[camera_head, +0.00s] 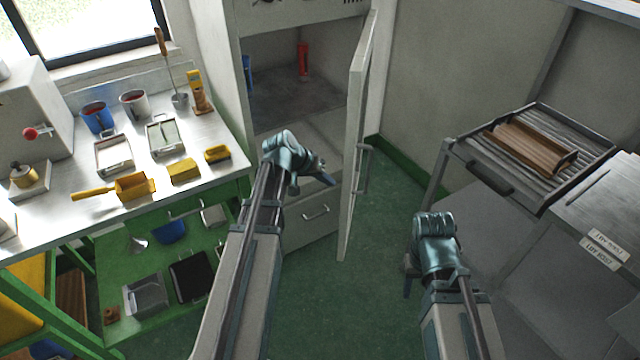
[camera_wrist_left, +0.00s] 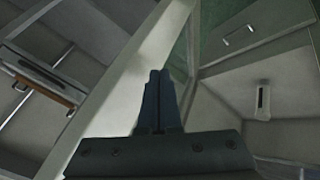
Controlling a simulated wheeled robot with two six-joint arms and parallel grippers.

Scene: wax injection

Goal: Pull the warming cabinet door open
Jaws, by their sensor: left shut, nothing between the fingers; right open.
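The warming cabinet (camera_head: 325,128) stands at the back centre with its grey door (camera_head: 355,120) swung wide open toward me, hinged at the right. The door's bar handle (camera_head: 365,170) is on its right-hand face. My left gripper (camera_head: 328,179) is shut and empty, just left of the door's inner face in the head view. In the left wrist view its closed fingers (camera_wrist_left: 158,100) overlap the pale door edge (camera_wrist_left: 135,75); I cannot tell whether they touch it. My right gripper (camera_head: 408,285) is open, low at right of centre, and away from the door.
Inside the cabinet are a red item (camera_head: 303,60) and a blue one (camera_head: 247,70). A steel bench (camera_head: 75,180) with trays, mugs and yellow blocks stands at left. A rack with a slatted tray (camera_head: 540,207) stands at right. Green floor (camera_head: 385,230) is clear between.

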